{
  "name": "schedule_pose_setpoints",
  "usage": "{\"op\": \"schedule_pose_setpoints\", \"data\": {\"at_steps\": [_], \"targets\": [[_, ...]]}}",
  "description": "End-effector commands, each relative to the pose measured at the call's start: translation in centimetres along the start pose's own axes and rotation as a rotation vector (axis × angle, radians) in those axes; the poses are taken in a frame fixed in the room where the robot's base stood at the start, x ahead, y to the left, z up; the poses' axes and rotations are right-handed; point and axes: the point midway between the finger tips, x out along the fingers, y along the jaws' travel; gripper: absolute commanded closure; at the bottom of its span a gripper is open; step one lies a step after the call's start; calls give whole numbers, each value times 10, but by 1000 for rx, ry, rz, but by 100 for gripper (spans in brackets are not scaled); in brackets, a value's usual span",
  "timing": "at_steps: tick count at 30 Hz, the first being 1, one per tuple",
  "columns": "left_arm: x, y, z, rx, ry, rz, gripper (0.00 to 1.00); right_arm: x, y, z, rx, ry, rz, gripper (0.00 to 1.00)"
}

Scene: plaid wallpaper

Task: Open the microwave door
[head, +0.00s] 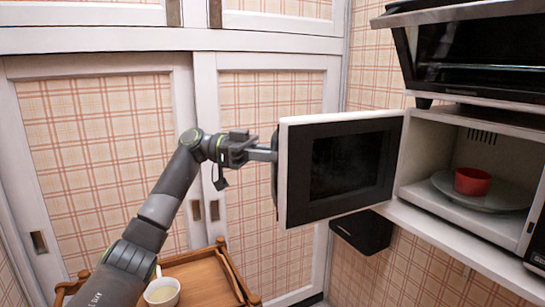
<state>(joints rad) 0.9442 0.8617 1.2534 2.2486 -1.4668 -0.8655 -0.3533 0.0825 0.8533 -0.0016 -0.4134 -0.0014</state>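The microwave (423,165) is at the right with its door (293,170) swung wide open toward the left. The door's dark window faces me and the lit inside shows. A red bowl (472,181) sits on the glass turntable (442,184) inside. My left gripper (266,155) is at the door's free left edge, by a dark handle (275,182) on the outer side. The fingertips are partly hidden behind the door edge, so I cannot tell whether they grip the handle. My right gripper is out of view.
A toaster oven (480,55) stands above the microwave. A wooden tray (205,279) with a white cup (162,292) lies at the bottom, beside my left arm. White-framed sliding doors (205,110) with plaid panels stand behind. A black box (362,230) hangs below the open door.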

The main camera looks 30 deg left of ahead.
Motion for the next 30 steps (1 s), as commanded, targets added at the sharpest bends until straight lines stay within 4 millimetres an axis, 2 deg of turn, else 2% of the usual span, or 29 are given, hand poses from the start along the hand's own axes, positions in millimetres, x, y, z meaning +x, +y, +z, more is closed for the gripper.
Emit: {"op": "schedule_pose_setpoints", "data": {"at_steps": [15,16,18,26,30], "targets": [[1,-2,1,3,-2,-4,100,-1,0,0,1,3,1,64],[1,-2,1,3,-2,-4,76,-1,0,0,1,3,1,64],[1,-2,1,3,-2,-3,67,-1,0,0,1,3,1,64],[0,-1,1,1,-2,-2,65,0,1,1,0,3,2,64],[-7,-2,2,-1,-2,-3,65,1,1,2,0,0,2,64]]}}
